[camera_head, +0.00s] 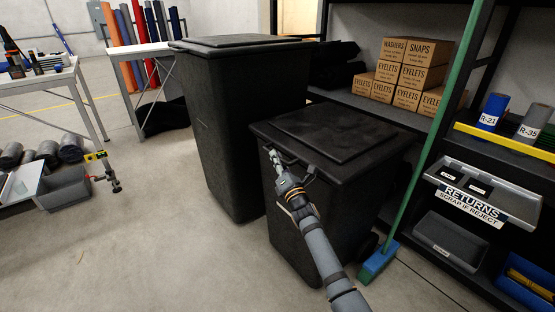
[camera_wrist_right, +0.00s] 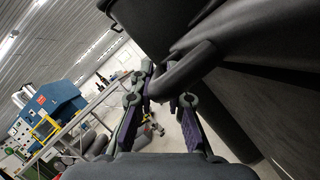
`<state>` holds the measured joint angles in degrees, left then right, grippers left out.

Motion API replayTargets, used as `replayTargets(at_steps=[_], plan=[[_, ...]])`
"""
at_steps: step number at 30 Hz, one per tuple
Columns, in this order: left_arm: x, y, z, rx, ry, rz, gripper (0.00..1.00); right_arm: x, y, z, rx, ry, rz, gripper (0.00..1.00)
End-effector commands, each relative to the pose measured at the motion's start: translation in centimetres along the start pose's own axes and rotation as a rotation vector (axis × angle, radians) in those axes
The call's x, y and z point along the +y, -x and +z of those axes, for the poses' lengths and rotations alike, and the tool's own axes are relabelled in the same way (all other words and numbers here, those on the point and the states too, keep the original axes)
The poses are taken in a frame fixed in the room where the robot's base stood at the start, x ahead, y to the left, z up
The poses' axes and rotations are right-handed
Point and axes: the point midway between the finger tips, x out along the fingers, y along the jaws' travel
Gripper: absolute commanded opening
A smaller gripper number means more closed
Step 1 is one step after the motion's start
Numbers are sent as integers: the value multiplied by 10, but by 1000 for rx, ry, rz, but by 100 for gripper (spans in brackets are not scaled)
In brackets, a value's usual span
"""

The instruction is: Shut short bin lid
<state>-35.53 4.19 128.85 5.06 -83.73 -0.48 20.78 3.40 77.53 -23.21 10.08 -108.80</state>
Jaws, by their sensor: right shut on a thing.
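The short black bin (camera_head: 315,220) stands on the floor in the middle of the head view. Its black lid (camera_head: 340,132) lies across the top and looks down on the rim, though any small gap is too dark to tell. My right gripper (camera_head: 273,157) is at the lid's front left edge. In the right wrist view, the right gripper's fingers (camera_wrist_right: 160,100) are shut around a dark rounded bar (camera_wrist_right: 185,72), which looks like the lid's handle. My left gripper is not in view.
A taller black bin (camera_head: 235,120) stands right behind on the left, its lid down. A green broom (camera_head: 425,150) leans at the right by shelves with boxes (camera_head: 405,75) and a returns tray (camera_head: 485,190). A work table (camera_head: 40,78) stands at left. The floor at front left is clear.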

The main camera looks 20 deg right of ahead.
Motion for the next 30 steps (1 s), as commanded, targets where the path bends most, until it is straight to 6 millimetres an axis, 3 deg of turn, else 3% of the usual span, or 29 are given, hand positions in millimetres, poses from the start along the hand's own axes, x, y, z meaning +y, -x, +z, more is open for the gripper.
replayTargets(at_steps=[6, 7, 9, 23, 26, 30], plan=[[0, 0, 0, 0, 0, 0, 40, -1, -2, 2, 0, 3, -5, 0], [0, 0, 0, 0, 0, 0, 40, -1, -2, 2, 0, 2, -5, 18], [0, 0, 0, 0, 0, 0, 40, -1, -1, 2, 0, 2, -5, 24], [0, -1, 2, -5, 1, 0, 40, -1, 1, 0, 2, 0, -4, 24], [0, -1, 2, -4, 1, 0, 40, -2, 11, -1, 2, 0, -4, 24], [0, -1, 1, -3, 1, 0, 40, -2, 43, -2, 4, 0, -6, 24]])
